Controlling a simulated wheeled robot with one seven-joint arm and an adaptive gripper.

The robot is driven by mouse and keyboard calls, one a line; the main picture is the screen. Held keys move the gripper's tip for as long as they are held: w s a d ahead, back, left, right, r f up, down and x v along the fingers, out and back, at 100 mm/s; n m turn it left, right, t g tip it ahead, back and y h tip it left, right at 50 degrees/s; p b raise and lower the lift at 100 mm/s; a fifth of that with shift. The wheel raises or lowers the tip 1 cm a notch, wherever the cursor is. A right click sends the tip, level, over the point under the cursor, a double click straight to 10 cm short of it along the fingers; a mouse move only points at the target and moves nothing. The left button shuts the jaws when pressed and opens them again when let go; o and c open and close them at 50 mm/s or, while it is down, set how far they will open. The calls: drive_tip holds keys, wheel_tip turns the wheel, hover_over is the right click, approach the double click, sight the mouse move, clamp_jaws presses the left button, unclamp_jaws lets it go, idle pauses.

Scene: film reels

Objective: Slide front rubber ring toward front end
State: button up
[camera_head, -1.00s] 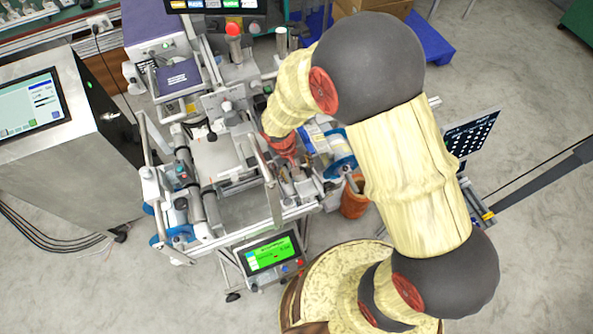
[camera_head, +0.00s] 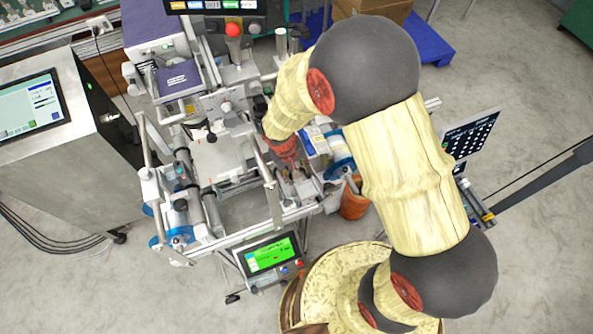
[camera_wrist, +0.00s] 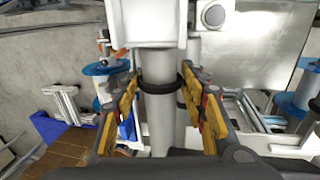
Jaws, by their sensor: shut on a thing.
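A grey roller (camera_wrist: 158,118) runs up the middle of the wrist view, with a black rubber ring (camera_wrist: 159,86) around it. My gripper (camera_wrist: 160,80) has one yellow-padded finger on each side of the roller, with the tips at the height of the ring. It is shut on the ring; the exact contact at the left fingertip is hard to make out. In the head view my gripper (camera_head: 293,168) reaches down into the right side of the machine (camera_head: 215,160). The ring and the fingertips are too small or hidden to tell there.
A white block (camera_wrist: 150,22) closes off the top of the roller in the wrist view. Blue-flanged reels (camera_wrist: 292,103) stand at the sides.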

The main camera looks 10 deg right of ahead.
clamp_jaws()
drive_tip(key=shift+s, duration=0.3)
idle(0.3)
drive_tip(key=o, duration=0.9)
unclamp_jaws()
drive_tip(key=shift+c, duration=0.2)
drive_tip(key=shift+r, duration=0.1)
wheel_tip(320, 180, up, 12)
drive_tip(key=a, duration=0.2)
drive_tip(key=shift+s+a+f, duration=0.15)
drive_tip(key=shift+s+f, duration=0.05)
